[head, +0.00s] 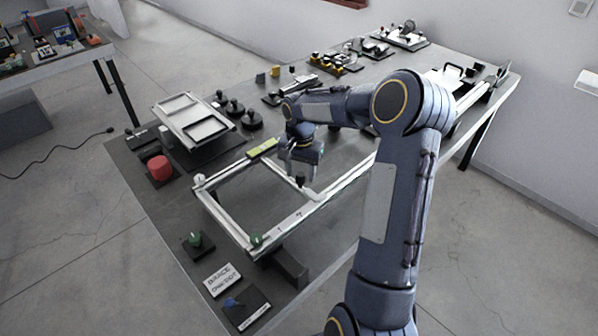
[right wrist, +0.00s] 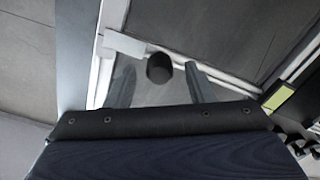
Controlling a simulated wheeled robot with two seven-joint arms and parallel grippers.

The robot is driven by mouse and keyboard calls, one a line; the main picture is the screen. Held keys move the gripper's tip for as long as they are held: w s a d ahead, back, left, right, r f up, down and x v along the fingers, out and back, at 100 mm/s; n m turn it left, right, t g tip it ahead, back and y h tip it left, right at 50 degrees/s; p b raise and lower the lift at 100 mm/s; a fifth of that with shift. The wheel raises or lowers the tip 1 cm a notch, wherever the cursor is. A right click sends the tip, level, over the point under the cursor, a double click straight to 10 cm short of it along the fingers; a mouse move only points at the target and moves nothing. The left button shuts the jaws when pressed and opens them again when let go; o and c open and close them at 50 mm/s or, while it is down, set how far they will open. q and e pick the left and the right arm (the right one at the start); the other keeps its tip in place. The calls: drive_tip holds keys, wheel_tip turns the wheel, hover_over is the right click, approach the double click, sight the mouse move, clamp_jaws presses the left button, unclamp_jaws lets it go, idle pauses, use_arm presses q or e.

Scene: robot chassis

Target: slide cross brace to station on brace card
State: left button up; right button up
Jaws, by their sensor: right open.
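The cross brace (head: 311,193) is a light bar spanning the pale metal frame, with an upright black knob (head: 300,181) near its front end. My right gripper (head: 301,172) is pointed down at the knob. In the right wrist view the knob (right wrist: 159,68) stands between my two open fingers, with gaps on both sides. The near rail (head: 282,227) carries small dark marks, too small to read. The brace card (head: 221,280) lies at the table's near corner; its print seems to read "BRACE ONE DOT". My left gripper is not in view.
A yellow-green block (head: 262,148) sits on the far rail. A green knob (head: 256,239) is at the frame's near corner; another (head: 195,239) stands beside it on a dark base. A red button (head: 160,168) is at left. The frame's inside looks clear.

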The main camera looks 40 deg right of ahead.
drive_tip(key=shift+f, duration=0.5)
drive_tip(key=shift+c, duration=0.3)
clamp_jaws()
drive_tip(key=s+a+b, duration=0.1)
drive_tip(key=a+b, duration=0.3)
drive_tip(key=a, duration=1)
drive_tip(key=shift+s, duration=0.1)
drive_tip(key=shift+o, duration=0.3)
unclamp_jaws()
